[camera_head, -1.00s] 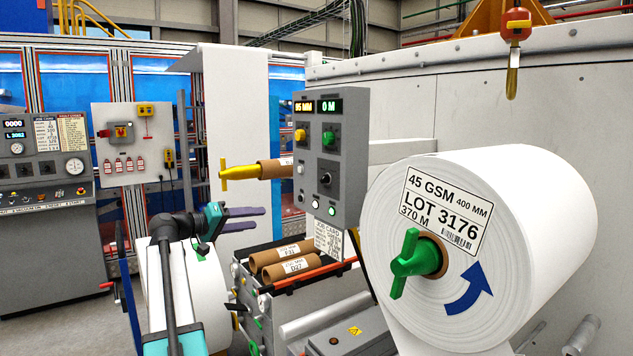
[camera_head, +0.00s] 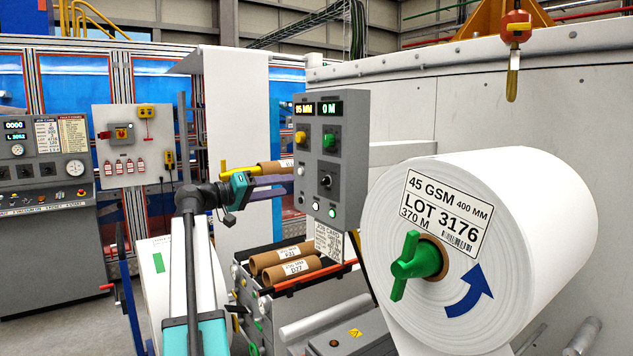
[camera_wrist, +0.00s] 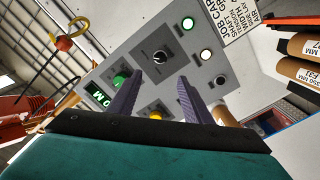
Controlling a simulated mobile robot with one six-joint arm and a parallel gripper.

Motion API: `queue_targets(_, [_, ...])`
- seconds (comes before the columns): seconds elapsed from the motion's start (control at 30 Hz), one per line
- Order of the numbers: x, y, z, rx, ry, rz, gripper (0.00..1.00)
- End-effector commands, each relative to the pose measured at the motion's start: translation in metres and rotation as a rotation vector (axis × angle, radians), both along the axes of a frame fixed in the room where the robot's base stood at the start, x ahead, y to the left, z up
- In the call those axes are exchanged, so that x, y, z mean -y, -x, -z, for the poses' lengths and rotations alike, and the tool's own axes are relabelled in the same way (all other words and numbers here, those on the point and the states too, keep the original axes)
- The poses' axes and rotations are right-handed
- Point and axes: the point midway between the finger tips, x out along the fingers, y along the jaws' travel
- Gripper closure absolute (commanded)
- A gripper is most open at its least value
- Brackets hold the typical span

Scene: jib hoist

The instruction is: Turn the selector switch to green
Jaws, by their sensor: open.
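The selector switch (camera_head: 326,181) is a small black knob on a dark square plate, low on the grey control panel (camera_head: 347,160). It also shows in the wrist view (camera_wrist: 159,57), with a pale pointer line; the position marks are too small to read. My gripper (camera_head: 285,187) is open and empty, just left of the panel in the head view. In the wrist view its two fingers (camera_wrist: 159,80) point at the panel, with the selector beyond and between the tips, apart from them. A green knob (camera_head: 330,140) and a yellow knob (camera_head: 300,137) sit above the selector.
Lit buttons (camera_head: 332,212) are near the selector. A cardboard core on a yellow-handled shaft (camera_head: 240,170) lies behind my gripper. Cardboard cores (camera_head: 285,260) rest in a tray below. A big white roll (camera_head: 540,220) with a green handle stands right of the panel.

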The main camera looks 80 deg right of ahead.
Motion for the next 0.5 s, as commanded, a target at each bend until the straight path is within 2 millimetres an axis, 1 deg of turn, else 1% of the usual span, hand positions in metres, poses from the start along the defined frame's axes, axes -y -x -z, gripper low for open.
queue_targets(0.5, [0.047,0.051,-0.002,0.0,-0.001,0.002,0.55])
